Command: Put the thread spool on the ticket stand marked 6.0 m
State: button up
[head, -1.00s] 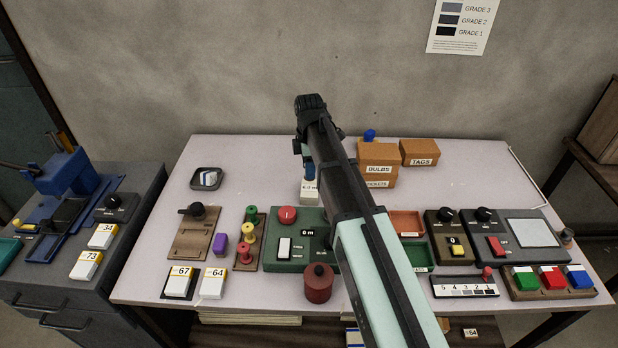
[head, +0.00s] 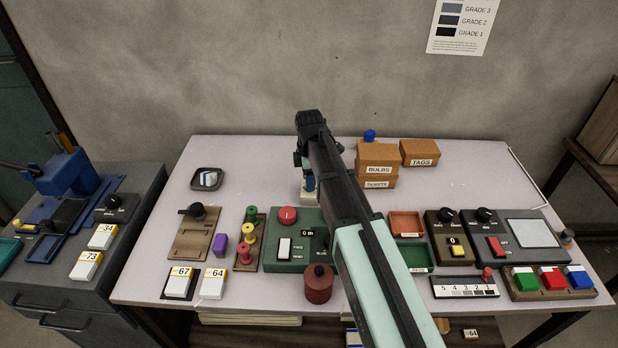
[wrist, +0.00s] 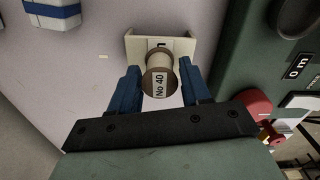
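The thread spool (wrist: 161,82) has a pale body and a round end marked No 40, which faces the wrist camera. My gripper (wrist: 160,66) has its blue fingers close on both sides of the spool and appears shut on it. The pale ticket stand (wrist: 134,45) is directly beyond the spool in the wrist view. Its mark is mostly hidden there by the spool, and I cannot tell whether the two touch. In the head view my gripper (head: 308,184) is low over the back of the table and hides most of the stand and the spool.
The green control box (head: 285,262), with a red knob and a 0 m display, is close in front of the stand. Stacked orange boxes (head: 378,160) stand just right of my gripper. A dark tray (head: 207,170) lies to the left, with clear table between.

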jog(key=shift+o, duration=1.2)
notch_tip(320, 180, up, 12)
jog(key=shift+r, duration=0.15)
